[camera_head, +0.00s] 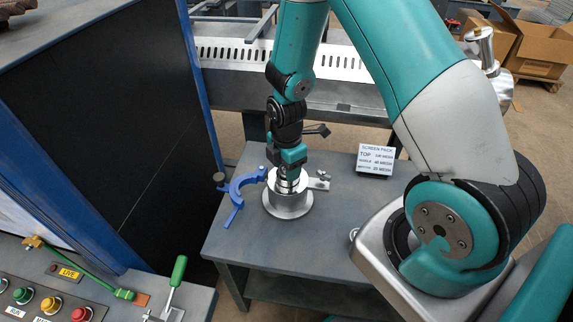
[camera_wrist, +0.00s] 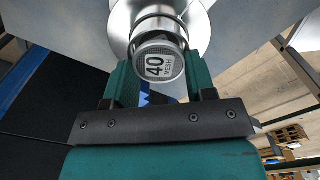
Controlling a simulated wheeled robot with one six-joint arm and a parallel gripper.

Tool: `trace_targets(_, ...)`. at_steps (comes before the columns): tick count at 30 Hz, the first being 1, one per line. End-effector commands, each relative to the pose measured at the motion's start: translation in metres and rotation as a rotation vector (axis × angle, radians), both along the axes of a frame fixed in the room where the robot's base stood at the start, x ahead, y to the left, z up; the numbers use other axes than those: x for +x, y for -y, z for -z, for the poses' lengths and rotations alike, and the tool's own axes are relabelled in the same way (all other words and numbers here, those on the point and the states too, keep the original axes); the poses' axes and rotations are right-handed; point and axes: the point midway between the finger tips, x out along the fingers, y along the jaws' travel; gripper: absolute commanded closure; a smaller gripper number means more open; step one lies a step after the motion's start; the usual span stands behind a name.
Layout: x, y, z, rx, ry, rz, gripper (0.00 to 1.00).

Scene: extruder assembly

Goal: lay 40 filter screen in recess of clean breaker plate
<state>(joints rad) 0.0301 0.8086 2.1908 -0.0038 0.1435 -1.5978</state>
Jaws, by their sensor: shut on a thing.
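A blue curved clamp (camera_head: 240,187) lies left of the stand. A small metal plate with bits (camera_head: 320,180) lies right of it. A "SCREEN PACK" sign (camera_head: 376,159) stands farther right. A control panel (camera_head: 45,290) is at lower left. The table's front is clear.

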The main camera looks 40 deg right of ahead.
Motion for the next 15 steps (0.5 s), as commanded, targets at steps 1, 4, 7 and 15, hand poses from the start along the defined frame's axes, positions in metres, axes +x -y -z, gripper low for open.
trace_targets(1, 0.0001, 0.0000, -0.0004, 0.000, 0.000, 0.000, 0.72)
trace_targets(4, 0.0001, 0.0000, -0.0005, 0.000, 0.000, 0.000, 0.72)
trace_targets(7, 0.0001, 0.0000, -0.0005, 0.000, 0.000, 0.000, 0.72)
trace_targets(15, 0.0001, 0.0000, -0.0005, 0.000, 0.000, 0.000, 0.20)
